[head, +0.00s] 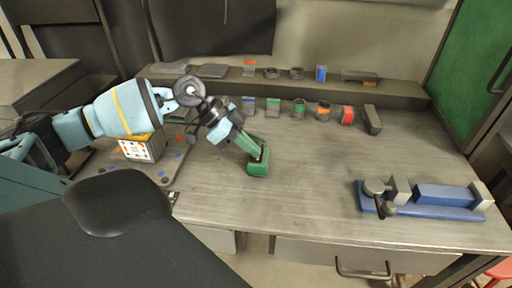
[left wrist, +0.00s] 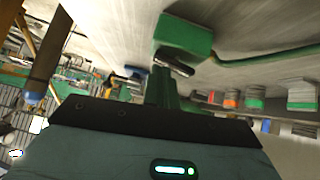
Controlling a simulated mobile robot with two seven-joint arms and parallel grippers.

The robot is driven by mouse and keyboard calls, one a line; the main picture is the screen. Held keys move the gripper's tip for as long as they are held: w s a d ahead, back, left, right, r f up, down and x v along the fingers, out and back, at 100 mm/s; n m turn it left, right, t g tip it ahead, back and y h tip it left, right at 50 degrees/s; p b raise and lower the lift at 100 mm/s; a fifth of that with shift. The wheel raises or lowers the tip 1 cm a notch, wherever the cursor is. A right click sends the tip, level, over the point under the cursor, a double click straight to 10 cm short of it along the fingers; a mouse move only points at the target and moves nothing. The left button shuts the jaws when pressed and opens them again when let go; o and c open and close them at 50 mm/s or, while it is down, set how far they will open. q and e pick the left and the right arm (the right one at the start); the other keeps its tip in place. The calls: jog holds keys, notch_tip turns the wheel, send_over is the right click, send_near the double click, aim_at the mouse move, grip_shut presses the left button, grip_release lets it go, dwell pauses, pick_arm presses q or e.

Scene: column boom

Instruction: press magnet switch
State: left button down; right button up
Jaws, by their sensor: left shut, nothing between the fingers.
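The magnet switch appears to be a small green block (head: 258,169) on the workbench, left of centre. It also shows in the left wrist view (left wrist: 186,34), with a dark, silver-edged lever on its near side. My left gripper (head: 257,151) has green fingers and reaches down from the upper left to the block. Its fingers are shut and empty. In the left wrist view, the fingertips (left wrist: 161,72) are right by the lever; I cannot tell whether they touch it. My right gripper is not in view.
A blue vise (head: 430,198) stands at the right of the bench (head: 310,180). Several small containers line the back and the raised shelf (head: 300,84). A tray and a patterned box (head: 140,150) stand at the left, below my left arm. The middle right of the bench is clear.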

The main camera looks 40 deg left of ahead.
pick_arm(q)
jog(key=shift+d+r, duration=0.1)
jog(key=shift+d, duration=0.1)
jog(key=shift+w+a, duration=0.2)
jog(key=shift+a, duration=0.3)
jog(key=shift+w, duration=0.25)
jog(key=shift+w+a, duration=0.3)
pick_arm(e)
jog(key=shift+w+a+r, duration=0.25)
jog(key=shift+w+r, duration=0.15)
pick_arm(q)
jog(key=shift+r, duration=0.1)
